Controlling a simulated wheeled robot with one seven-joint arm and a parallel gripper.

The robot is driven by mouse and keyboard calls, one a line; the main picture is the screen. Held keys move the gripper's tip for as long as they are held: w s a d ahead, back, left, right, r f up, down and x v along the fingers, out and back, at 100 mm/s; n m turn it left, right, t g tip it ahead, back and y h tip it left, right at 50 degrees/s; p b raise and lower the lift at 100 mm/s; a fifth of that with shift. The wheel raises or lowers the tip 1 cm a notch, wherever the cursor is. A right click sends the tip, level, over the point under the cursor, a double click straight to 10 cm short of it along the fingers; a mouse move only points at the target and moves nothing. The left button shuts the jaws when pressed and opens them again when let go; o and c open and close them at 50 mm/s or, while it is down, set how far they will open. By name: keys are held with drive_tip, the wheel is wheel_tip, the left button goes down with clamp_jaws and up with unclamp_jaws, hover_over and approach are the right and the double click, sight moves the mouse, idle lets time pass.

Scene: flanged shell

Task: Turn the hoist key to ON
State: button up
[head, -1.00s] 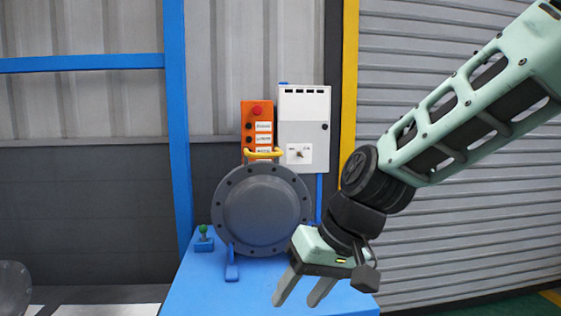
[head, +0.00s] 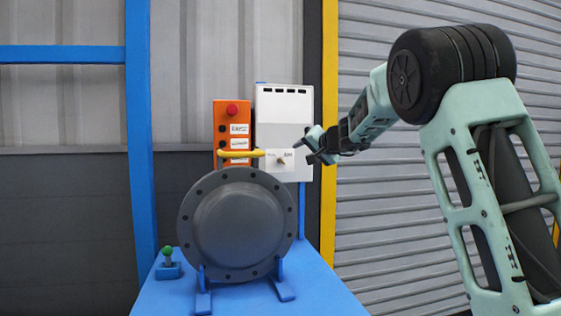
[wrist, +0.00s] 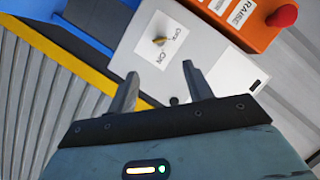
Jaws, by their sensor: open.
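The hoist key (head: 281,161) is a small knob on a white label plate on the grey-white control box (head: 268,105). In the wrist view the key (wrist: 159,41) looks yellowish, with OFF and ON printed on the label (wrist: 170,60) around it; its exact setting is hard to read. My gripper (head: 306,150) is just to the right of the key in the head view. In the wrist view my gripper (wrist: 160,85) has its two fingers apart and empty, with the key beyond the tips. No contact shows.
An orange pendant (head: 231,125) with a red button hangs left of the box. A yellow post (head: 329,200) rises at the right.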

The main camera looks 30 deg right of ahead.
sight(282, 161)
drive_tip(key=p+x, duration=0.4)
drive_tip(key=x, duration=1)
drive_tip(key=shift+p, duration=0.4)
drive_tip(key=shift+s, duration=0.1)
drive_tip(key=c, duration=1)
